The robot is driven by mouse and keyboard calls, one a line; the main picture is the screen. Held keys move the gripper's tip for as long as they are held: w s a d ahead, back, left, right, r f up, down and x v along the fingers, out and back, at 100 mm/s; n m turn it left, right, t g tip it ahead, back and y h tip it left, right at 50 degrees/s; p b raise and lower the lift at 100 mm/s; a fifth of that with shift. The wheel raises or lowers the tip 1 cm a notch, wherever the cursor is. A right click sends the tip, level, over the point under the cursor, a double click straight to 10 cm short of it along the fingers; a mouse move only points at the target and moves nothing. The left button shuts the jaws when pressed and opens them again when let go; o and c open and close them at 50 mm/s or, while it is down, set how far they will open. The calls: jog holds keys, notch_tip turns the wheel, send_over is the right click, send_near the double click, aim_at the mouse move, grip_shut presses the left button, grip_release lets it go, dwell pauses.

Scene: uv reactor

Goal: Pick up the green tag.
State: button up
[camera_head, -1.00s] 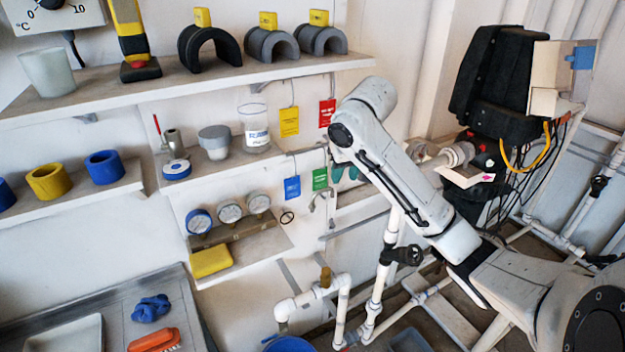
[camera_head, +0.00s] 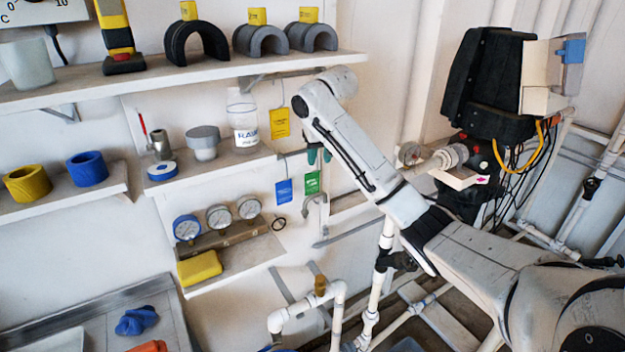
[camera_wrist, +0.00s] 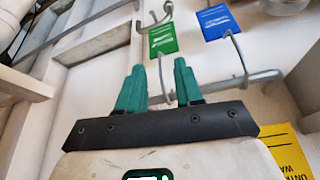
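The green tag (camera_head: 312,184) hangs on the wall beside the blue tag, under the small middle shelf. It also shows in the wrist view (camera_wrist: 163,39), just past my fingertips and roughly in line with the gap between them. My gripper (camera_wrist: 160,66) has two teal fingers standing apart with nothing held between them. In the head view my gripper (camera_head: 319,156) is just above the green tag, partly hidden by my arm. A bent metal rod and wire pass by the fingers in the wrist view.
The blue tag (camera_head: 284,191) hangs close to the left of the green one. A yellow tag (camera_head: 279,123) hangs above. Pressure gauges (camera_head: 218,217) stand on a low shelf to the left. White pipes (camera_head: 374,290) stand below right.

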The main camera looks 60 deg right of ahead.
jog(key=x, duration=0.4)
jog(key=shift+s, duration=0.1)
jog(key=shift+c, duration=0.4)
jog(key=shift+a, duration=0.1)
grip_shut()
